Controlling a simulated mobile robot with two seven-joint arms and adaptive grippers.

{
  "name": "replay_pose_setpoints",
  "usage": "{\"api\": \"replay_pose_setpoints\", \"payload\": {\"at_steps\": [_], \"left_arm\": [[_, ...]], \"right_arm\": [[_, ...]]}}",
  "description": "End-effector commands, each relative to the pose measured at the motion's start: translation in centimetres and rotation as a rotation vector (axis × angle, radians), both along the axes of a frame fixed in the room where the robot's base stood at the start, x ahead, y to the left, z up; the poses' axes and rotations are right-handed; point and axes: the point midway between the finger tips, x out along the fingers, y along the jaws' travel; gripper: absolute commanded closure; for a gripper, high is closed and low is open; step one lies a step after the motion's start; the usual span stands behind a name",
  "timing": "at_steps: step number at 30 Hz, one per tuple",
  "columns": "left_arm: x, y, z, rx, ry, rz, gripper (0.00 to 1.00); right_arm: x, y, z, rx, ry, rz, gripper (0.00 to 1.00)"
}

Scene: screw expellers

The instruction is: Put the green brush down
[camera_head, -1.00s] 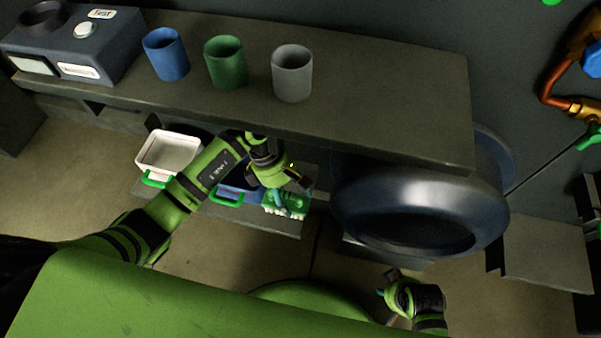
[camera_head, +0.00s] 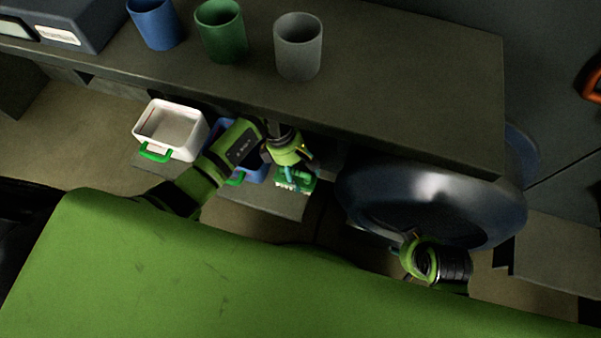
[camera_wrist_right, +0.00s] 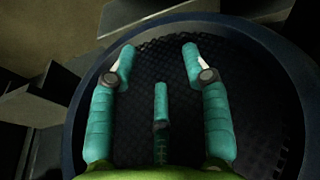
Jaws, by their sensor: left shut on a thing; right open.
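The green brush (camera_head: 296,184) is in the head view, on or just above the low grey shelf (camera_head: 275,203), with pale bristles at its lower edge. My left gripper (camera_head: 293,173) is shut on it from above. I cannot tell whether the brush touches the shelf. My right gripper (camera_head: 408,245) is in front of the large dark round vessel (camera_head: 385,200). In the right wrist view, the right gripper (camera_wrist_right: 160,68) has its teal fingers spread and empty, over the vessel's dark perforated inside (camera_wrist_right: 215,50).
A white bin (camera_head: 185,148) and a blue bin (camera_head: 222,135), both with green handles, stand left of the brush. Blue (camera_head: 154,24), green (camera_head: 221,31) and grey (camera_head: 298,46) cups stand on the upper counter (camera_head: 400,75), which overhangs the shelf.

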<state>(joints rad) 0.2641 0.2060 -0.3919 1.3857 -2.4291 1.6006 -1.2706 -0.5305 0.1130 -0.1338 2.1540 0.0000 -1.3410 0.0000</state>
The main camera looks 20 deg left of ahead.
Motion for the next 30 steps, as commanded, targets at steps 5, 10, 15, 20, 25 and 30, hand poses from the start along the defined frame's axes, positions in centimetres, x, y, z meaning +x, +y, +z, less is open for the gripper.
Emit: {"api": "replay_pose_setpoints", "payload": {"at_steps": [5, 10, 15, 20, 25, 30], "left_arm": [[0.0, 0.0, -0.5, 0.0, -0.001, 0.0, 0.63], [0.0, 0.0, -0.6, 0.0, -0.001, -0.001, 0.63], [0.0, 0.0, -0.8, 0.0, 0.0, -0.001, 0.63], [0.0, 0.0, -0.8, 0.0, 0.0, 0.0, 0.13], [0.0, 0.0, -0.8, 0.0, 0.0, 0.0, 0.13], [0.0, 0.0, -0.7, 0.0, 0.0, 0.0, 0.13]], "right_arm": [[-0.1, 0.0, 0.5, -0.001, -0.001, 0.0, 0.52], [-0.1, 0.0, 0.5, 0.0, -0.002, -0.001, 0.52], [0.0, 0.0, 1.0, 0.001, -0.007, -0.001, 0.52], [-0.1, 0.0, 1.3, 0.001, -0.006, -0.002, 0.52], [-0.1, 0.0, 1.2, 0.001, -0.007, -0.002, 0.52], [-0.1, 0.0, 1.3, 0.001, -0.009, -0.002, 0.52]]}}
